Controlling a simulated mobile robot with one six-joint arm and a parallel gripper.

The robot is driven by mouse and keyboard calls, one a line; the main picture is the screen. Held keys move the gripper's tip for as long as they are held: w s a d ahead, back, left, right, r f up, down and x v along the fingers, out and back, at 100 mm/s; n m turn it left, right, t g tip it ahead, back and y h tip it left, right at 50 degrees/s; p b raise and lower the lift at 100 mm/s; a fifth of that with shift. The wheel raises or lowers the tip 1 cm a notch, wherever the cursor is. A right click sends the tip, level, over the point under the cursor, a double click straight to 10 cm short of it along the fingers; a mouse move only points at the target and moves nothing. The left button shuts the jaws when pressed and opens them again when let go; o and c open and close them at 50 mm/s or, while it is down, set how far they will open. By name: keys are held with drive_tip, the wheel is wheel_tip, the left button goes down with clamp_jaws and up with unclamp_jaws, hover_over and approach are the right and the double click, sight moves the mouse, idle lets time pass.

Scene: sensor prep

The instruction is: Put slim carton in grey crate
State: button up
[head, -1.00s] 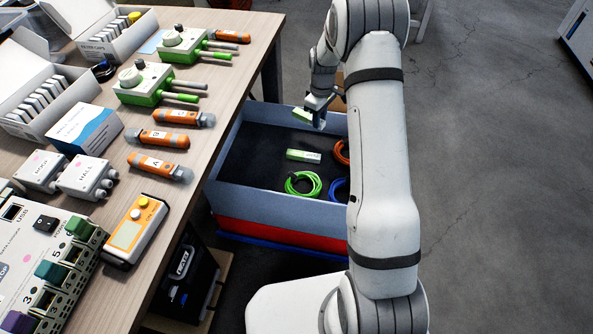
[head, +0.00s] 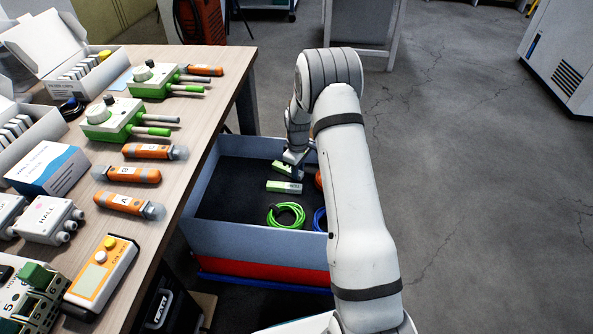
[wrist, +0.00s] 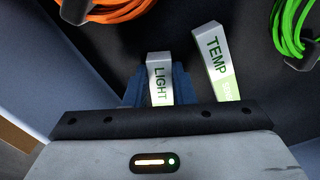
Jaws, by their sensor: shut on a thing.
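The slim carton, white and green and marked LIGHT (wrist: 159,80), is between the fingers of my gripper (wrist: 158,96). In the head view the held carton (head: 289,171) is inside the grey crate (head: 258,243), low near the floor; I cannot tell whether it touches. My gripper (head: 292,158) reaches down into the crate, shut on it. A second white and green carton marked TEMP (wrist: 217,62) lies on the dark crate floor beside it, and also shows in the head view (head: 284,187).
A green cable coil (head: 286,216), a blue coil (head: 319,219) and an orange coil (wrist: 100,8) lie in the crate. A table (head: 190,152) with orange sensors, green-based devices and boxes stands left of the crate. Open floor lies to the right.

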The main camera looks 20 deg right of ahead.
drive_tip(key=shift+f, duration=0.15)
drive_tip(key=o, duration=1)
drive_tip(key=s+a+r+m+p, duration=0.1)
drive_tip(key=s+r+p, duration=0.15)
drive_tip(key=r, duration=0.85)
drive_tip(key=s+a+r+m+p, duration=0.15)
drive_tip(key=s+r, duration=0.25)
drive_tip(key=r, duration=0.6)
drive_tip(key=s+a+r+m, duration=0.1)
drive_tip(key=s+r+m, duration=0.1)
drive_tip(key=s, duration=0.7)
drive_tip(key=s+a+r+m, duration=0.1)
drive_tip(key=s+r, duration=0.3)
drive_tip(key=s, duration=0.5)
drive_tip(key=s+a+r+m+t, duration=0.1)
drive_tip(key=s+r+m, duration=0.2)
drive_tip(key=s, duration=0.6)
drive_tip(key=shift+s+r+m, duration=0.25)
drive_tip(key=shift+s+r, duration=0.1)
drive_tip(key=shift+r, duration=0.05)
